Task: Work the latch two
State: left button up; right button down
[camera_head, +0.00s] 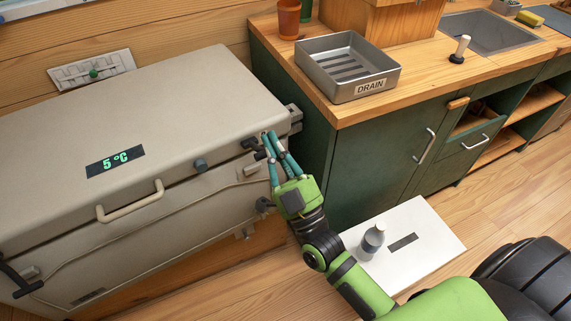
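A beige chest (130,110) with a "5 °C" display stands at the left, its lid down. A dark latch part (250,143) sits on the lid's front edge near the right corner, with a dark catch (264,204) below it. Another black latch (20,281) with a bent handle is at the chest's left front. My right gripper (269,142) is at the chest's right front corner, its teal fingers close beside the right latch. Whether they touch or grip it is unclear, as the fingers overlap the dark parts. My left gripper is out of view.
A green cabinet (365,170) with a wooden top stands to the right, bearing a "DRAIN" tray (347,62). A white board (430,240) with a grey bottle lies on the floor.

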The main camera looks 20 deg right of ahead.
jog(key=f, duration=0.3)
jog(key=shift+w+f, duration=0.2)
jog(key=shift+w, duration=0.2)
jog(key=shift+b, duration=0.45)
